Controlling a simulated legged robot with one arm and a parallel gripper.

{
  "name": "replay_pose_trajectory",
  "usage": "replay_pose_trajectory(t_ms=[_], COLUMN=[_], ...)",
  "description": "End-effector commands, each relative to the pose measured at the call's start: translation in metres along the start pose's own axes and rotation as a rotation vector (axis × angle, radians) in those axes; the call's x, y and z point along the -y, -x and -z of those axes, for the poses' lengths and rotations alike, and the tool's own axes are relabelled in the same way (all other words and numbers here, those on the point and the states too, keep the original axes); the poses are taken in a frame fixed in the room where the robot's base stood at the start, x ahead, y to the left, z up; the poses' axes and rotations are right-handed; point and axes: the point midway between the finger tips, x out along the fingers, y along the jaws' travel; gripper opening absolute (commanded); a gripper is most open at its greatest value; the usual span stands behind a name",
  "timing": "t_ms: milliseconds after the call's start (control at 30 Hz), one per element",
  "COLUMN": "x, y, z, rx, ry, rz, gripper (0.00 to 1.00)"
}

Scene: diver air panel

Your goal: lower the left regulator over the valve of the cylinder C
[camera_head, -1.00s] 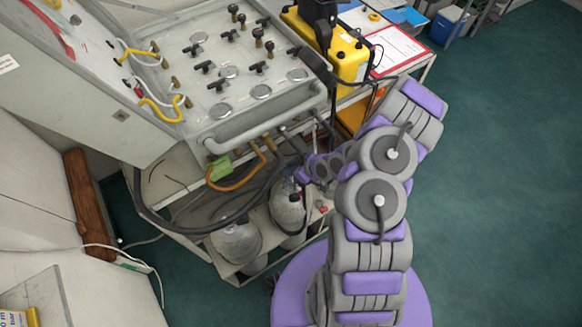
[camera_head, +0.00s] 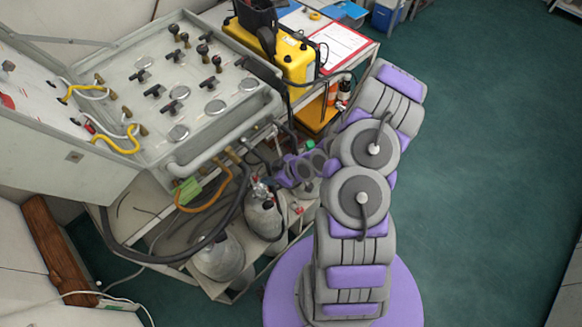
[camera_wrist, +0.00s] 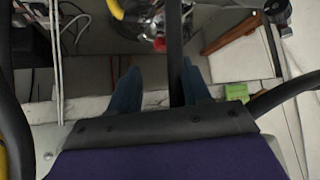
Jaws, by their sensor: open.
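No letter is readable, so I cannot tell which is cylinder C. My gripper (camera_wrist: 160,72) is open, its two bluish fingers apart. A dark hose (camera_wrist: 175,45) runs between them in the wrist view; a fitting with red and metal parts (camera_wrist: 157,18) lies beyond. In the head view my wrist hides the fingers.
The air panel (camera_head: 190,90) stands above the cylinders, with dark hoses and an orange hose (camera_head: 205,208) hanging below. A green tag (camera_head: 188,190) hangs there. A yellow case (camera_head: 275,50) and red clipboard (camera_head: 338,47) sit behind. Open floor lies right.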

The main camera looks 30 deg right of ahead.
Motion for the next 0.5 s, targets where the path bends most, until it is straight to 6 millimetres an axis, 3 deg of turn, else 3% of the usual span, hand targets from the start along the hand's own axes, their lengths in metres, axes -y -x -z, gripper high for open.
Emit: replay_pose_trajectory(t_ms=[500], x=[-0.002], y=[0.091], z=[0.0], rx=[0.003], ry=[-0.002], rz=[-0.001], gripper=[0.48])
